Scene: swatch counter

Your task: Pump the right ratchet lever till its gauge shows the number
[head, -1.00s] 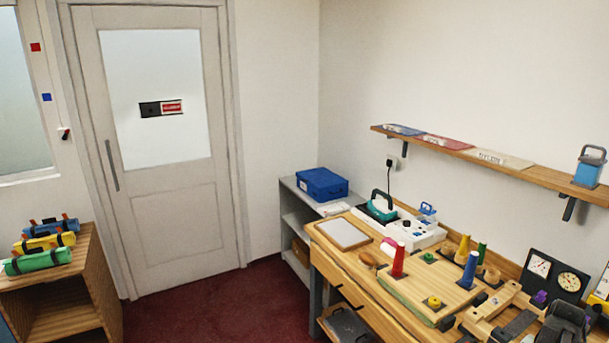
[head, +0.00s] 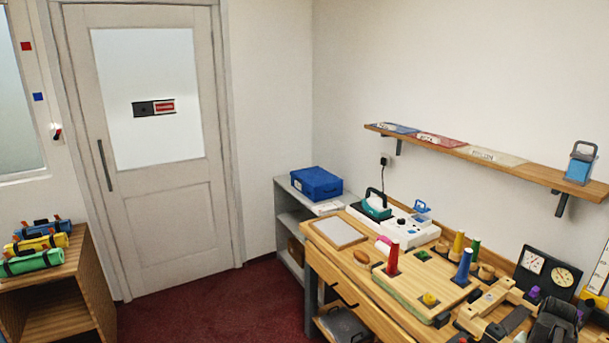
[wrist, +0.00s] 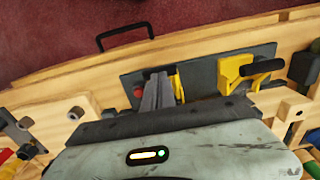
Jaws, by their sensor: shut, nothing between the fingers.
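In the wrist view my gripper (wrist: 158,90) is shut and empty, its grey fingers over a dark plate (wrist: 207,78). A yellow bracket (wrist: 180,84) on the plate is partly hidden just right of the fingers. Farther right is a second yellow bracket (wrist: 232,72) with a black lever handle (wrist: 262,67), apart from the fingers. Which lever is the right one I cannot tell from this view. In the head view a black gauge panel (head: 536,282) carries two round dials, left (head: 534,263) and right (head: 562,277). Their readings are too small to read.
A red knob (wrist: 138,92) sits left of the fingers. The bench's drawer handle (wrist: 126,34) is at the top of the wrist view. Coloured cones, such as the red one (head: 393,258), stand on the bench left of the gauges. A wall shelf (head: 480,160) runs above.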

